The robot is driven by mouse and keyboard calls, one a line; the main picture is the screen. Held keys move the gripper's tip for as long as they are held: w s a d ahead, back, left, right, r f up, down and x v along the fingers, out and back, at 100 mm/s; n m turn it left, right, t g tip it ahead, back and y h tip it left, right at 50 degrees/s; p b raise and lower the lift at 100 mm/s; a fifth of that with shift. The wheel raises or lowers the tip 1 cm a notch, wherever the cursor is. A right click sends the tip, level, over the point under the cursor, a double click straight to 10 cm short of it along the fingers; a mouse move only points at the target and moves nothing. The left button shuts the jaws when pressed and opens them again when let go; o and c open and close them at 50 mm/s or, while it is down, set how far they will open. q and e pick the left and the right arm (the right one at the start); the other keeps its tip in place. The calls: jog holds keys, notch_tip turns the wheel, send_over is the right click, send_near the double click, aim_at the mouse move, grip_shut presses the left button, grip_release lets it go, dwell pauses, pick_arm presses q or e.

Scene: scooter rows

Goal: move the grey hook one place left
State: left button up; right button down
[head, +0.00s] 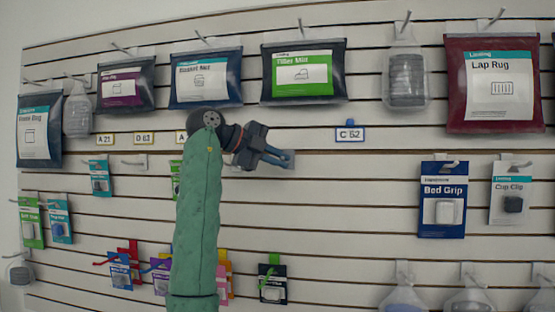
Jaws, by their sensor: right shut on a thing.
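My right gripper (268,152) is in front of the slatted wall, left of the tag C 52 (350,134) and below the Filter Mitt pack (304,72). It is shut on what looks like the grey hook (287,158). The fingers cover most of the hook; only a small grey-blue part shows. I cannot tell whether it touches the wall. My left gripper is not in view.
Packs hang in a row above. An empty pale hook (133,162) is at the left. The Bed Grip pack (443,200) and Cup Clip pack (512,195) hang at the right. My green arm hides part of a green pack (176,182).

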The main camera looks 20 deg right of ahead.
aim_at(291, 153)
jog(key=shift+w+d, duration=0.6)
jog(key=shift+w, duration=0.3)
jog(key=shift+w+d, duration=0.55)
jog(key=shift+w, duration=0.35)
dwell(4.1)
jog(key=shift+f+b, duration=0.4)
jog(key=shift+f, duration=0.1)
dwell(1.6)
